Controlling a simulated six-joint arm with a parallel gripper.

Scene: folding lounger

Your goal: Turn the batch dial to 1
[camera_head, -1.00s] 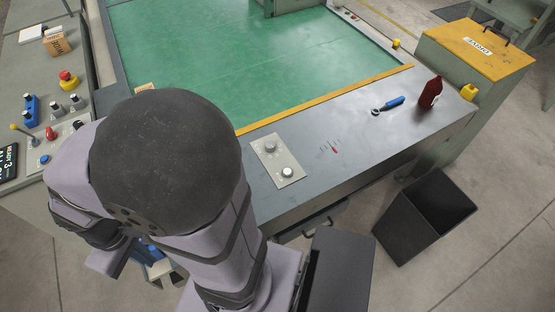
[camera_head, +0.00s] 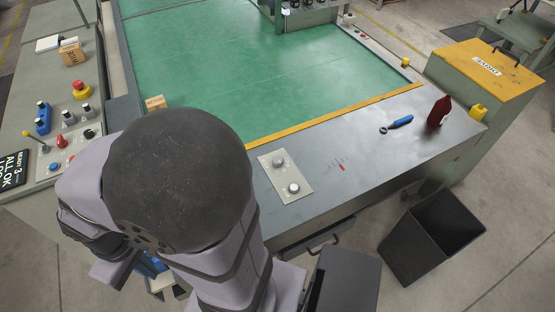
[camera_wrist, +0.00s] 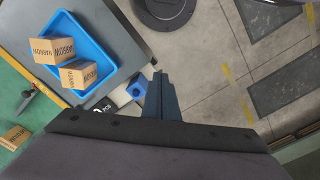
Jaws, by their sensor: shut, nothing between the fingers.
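My gripper (camera_wrist: 159,80) shows in the wrist view with its fingers together and nothing between them. In the head view my arm hides it. Beside the fingers, to their left in the wrist view, is a small blue knob-like part (camera_wrist: 137,91) on a pale panel, close to a partly covered label ending in "PCS" (camera_wrist: 102,106). I cannot tell whether this is the batch dial or where it points. The fingers appear apart from it, though depth is unclear. In the head view, a plate (camera_head: 286,176) on the bench carries two round knobs; no readable marking shows there.
A blue tray (camera_wrist: 48,22) with narrow boxes (camera_wrist: 53,49) lies left in the wrist view.

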